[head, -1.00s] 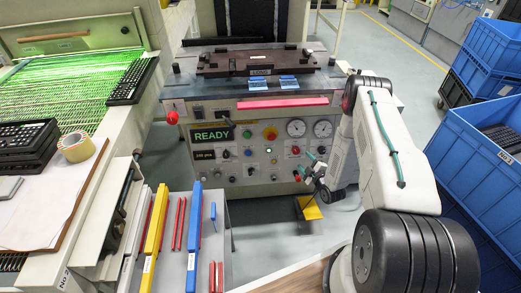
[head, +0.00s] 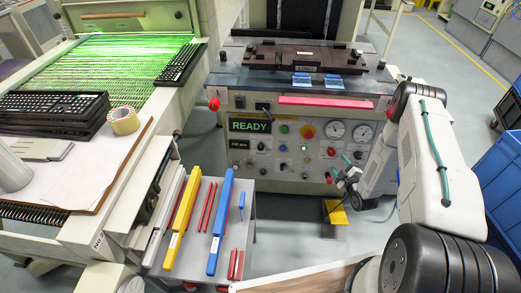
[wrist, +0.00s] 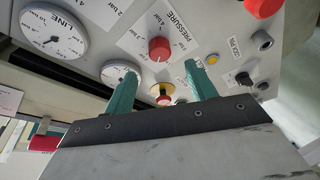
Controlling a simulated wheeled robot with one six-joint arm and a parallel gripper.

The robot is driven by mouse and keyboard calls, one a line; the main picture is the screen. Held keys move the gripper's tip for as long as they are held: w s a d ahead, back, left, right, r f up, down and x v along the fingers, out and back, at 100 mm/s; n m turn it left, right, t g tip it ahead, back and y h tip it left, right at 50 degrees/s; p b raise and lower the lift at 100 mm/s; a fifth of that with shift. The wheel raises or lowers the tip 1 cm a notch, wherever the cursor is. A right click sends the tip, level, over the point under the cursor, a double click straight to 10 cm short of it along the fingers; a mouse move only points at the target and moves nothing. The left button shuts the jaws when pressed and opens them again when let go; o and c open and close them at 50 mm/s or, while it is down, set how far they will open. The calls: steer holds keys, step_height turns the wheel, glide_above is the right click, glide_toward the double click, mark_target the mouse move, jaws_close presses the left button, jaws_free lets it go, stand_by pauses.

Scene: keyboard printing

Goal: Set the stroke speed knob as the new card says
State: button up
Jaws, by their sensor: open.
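The control panel (head: 272,160) on the machine front carries small knobs, buttons, two gauges and a READY display (head: 250,126). I cannot tell which knob is stroke speed; the labels are too small in the head view. My gripper (head: 345,180) is in front of the panel's lower right, open and empty. In the wrist view, its teal fingers (wrist: 157,82) point at the panel, apart from it. The red PRESSURE knob (wrist: 159,49) shows beyond the fingertips, with a black knob (wrist: 244,79) to the right. I cannot make out the new card.
A grey side table with yellow (head: 181,225) and blue (head: 220,222) bars stands in front of the machine at left. A yellow pedal (head: 335,212) is on the floor below the panel. Blue crates (head: 490,180) stand at the right. Floor between table and pedal is clear.

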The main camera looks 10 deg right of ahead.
steer(key=shift+c, duration=0.4)
steer(key=m+t, duration=0.2)
steer(key=m, duration=0.1)
glide_toward(261, 149)
steer(key=w, duration=0.8)
steer(key=shift+w+r, duration=0.1)
steer(key=shift+w, duration=0.3)
steer(key=c, duration=1)
